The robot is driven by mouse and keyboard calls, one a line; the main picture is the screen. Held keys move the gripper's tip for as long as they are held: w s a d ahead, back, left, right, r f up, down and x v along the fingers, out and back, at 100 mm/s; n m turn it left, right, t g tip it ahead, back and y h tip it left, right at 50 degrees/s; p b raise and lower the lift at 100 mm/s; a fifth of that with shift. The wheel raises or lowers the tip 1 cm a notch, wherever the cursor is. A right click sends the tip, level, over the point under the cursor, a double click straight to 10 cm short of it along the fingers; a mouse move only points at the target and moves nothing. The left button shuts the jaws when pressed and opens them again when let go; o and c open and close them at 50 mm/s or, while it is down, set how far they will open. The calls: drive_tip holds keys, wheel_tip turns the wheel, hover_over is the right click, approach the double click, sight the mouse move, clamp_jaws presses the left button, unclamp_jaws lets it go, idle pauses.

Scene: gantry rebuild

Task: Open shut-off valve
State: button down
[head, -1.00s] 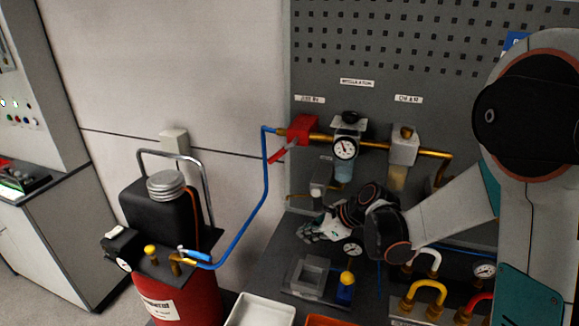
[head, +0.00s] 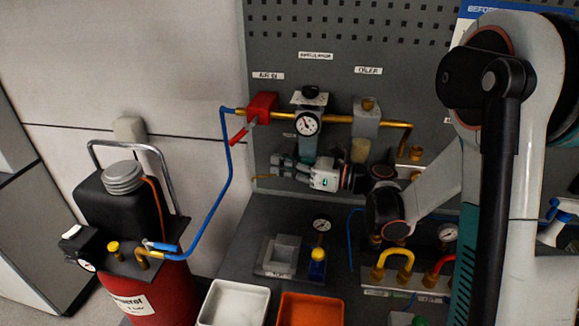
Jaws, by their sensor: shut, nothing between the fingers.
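A red valve block (head: 263,107) sits at the left end of the brass pipe on the grey panel. Its red lever (head: 239,136) slants down and left from it. A second valve with a blue handle (head: 161,246) is on the brass fitting atop the red tank; its handle lies along the fitting. I cannot tell from the view which of the two the task names. My gripper (head: 280,166) points left below the brass pipe, in front of the panel. It is shut and empty, lower and right of the red lever, apart from it.
A pressure gauge (head: 307,124) hangs on the pipe above my gripper. A blue hose (head: 229,170) runs from the red block to the red tank (head: 155,291). White (head: 234,303) and orange (head: 311,309) trays stand at the bench front. Left of my gripper is free room up to the hose.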

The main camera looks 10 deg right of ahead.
sight(242, 133)
drive_tip(key=w+a+r+b, duration=0.1)
drive_tip(key=w+a+r, duration=0.1)
drive_tip(key=w+a, duration=0.2)
drive_tip(key=a, duration=0.3)
drive_tip(key=shift+r, duration=0.35)
drive_tip(key=shift+a, duration=0.1)
drive_tip(key=shift+w+a+y+b, duration=0.15)
drive_tip(key=shift+y+b, duration=0.15)
drive_tip(key=shift+b, duration=0.25)
